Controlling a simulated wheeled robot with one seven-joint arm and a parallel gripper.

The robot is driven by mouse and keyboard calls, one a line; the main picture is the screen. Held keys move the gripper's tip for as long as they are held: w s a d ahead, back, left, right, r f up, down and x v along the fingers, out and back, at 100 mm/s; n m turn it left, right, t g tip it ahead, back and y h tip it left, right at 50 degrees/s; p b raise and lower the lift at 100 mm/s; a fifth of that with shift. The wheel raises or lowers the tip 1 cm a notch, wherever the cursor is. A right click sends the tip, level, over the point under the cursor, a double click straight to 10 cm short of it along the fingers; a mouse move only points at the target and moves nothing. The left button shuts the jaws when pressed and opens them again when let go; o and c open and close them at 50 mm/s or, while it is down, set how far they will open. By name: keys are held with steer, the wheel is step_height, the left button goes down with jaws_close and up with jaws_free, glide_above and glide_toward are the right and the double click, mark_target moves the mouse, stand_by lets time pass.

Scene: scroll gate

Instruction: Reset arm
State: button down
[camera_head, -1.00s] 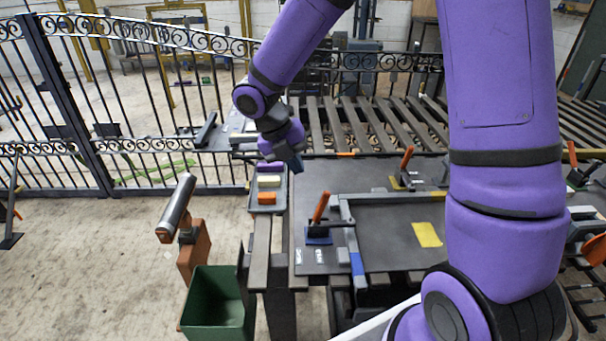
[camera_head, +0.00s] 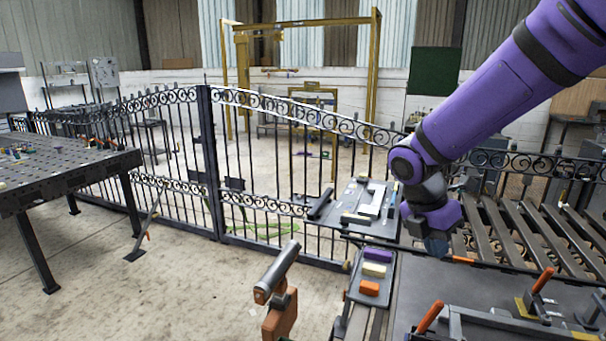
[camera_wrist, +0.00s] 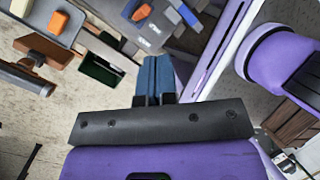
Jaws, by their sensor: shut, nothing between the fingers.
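My purple arm reaches in from the upper right in the head view, with its elbow bent down at the wrist. My gripper (camera_head: 437,245) hangs above the far edge of the dark work table (camera_head: 470,290), right of a small tray. Its blue fingers (camera_wrist: 155,76) are pressed together in the wrist view, with nothing between them. Below them the wrist view shows floor, a green bin (camera_wrist: 100,70) and the table's edge.
The tray (camera_head: 352,296) holds purple, cream and orange blocks. A scroll-topped black gate (camera_head: 255,160) stands behind. A cylinder-topped brown stand (camera_head: 280,315) is left of the table. A perforated table (camera_head: 70,170) stands far left.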

steer(key=s+d+r+m+t+y, duration=0.2)
steer(key=s+r+m, duration=0.4)
steer(key=s+m, duration=0.3)
steer(key=s+d+r+m+t+y, duration=0.2)
steer(key=s+r+m+t, duration=0.2)
steer(key=m, duration=1.1)
steer(key=s+r, duration=0.3)
steer(key=s, duration=0.2)
steer(key=shift+d, duration=0.35)
steer(key=shift+s, duration=0.1)
